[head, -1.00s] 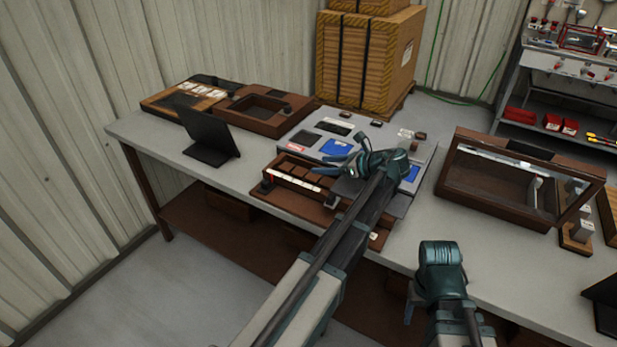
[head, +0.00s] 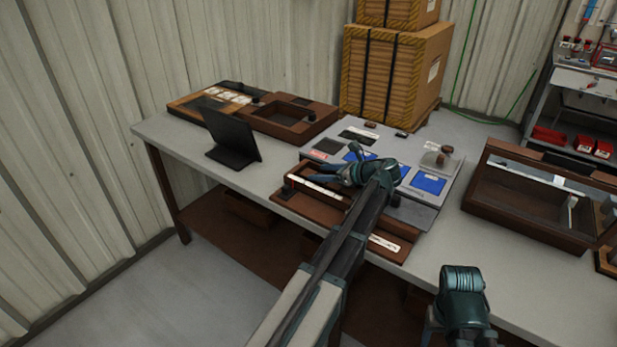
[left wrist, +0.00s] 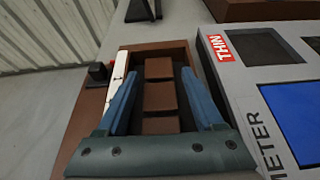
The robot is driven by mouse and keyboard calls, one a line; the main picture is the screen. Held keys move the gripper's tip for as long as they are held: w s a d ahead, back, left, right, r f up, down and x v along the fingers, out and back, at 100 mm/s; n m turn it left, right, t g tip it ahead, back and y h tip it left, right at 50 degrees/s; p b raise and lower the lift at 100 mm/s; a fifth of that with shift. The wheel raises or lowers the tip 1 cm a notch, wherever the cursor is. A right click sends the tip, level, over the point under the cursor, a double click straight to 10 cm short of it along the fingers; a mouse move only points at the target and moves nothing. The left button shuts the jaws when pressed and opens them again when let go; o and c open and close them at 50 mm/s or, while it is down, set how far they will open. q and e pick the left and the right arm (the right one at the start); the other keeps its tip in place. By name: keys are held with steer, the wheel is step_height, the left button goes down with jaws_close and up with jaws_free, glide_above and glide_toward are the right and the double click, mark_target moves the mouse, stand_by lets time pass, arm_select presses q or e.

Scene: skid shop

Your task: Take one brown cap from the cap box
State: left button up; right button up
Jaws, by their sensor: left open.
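The cap box, a dark brown wooden tray (left wrist: 150,47), lies near the table's front edge. In the left wrist view it holds a row of square brown caps: a far one (left wrist: 158,68), a middle one (left wrist: 160,97) and a near one (left wrist: 160,126). My left gripper (left wrist: 159,74) is open and empty, with its blue fingers on either side of the row. I cannot tell how far above the caps the fingertips are. In the head view the left gripper (head: 328,173) hides most of the caps. My right gripper (head: 431,326) is low at the front, mostly hidden by its own wrist.
A grey panel with blue squares (head: 428,183) lies right of the box. A dark tablet (head: 232,137) stands to the left, with a wooden tray (head: 285,118) behind it. A glass-topped case (head: 530,195) stands at the right. Bare tabletop (head: 180,140) shows at far left.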

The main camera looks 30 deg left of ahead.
mark_target(310, 173)
arm_select(q)
steer(key=x, duration=0.2)
steer(key=b+x, duration=0.1)
steer(key=shift+a+f+b, duration=0.25)
steer(key=shift+f+b, duration=0.05)
steer(key=shift+f, duration=0.2)
steer(key=shift+a, duration=0.3)
steer(key=shift+s, duration=0.1)
steer(key=c, duration=1.1)
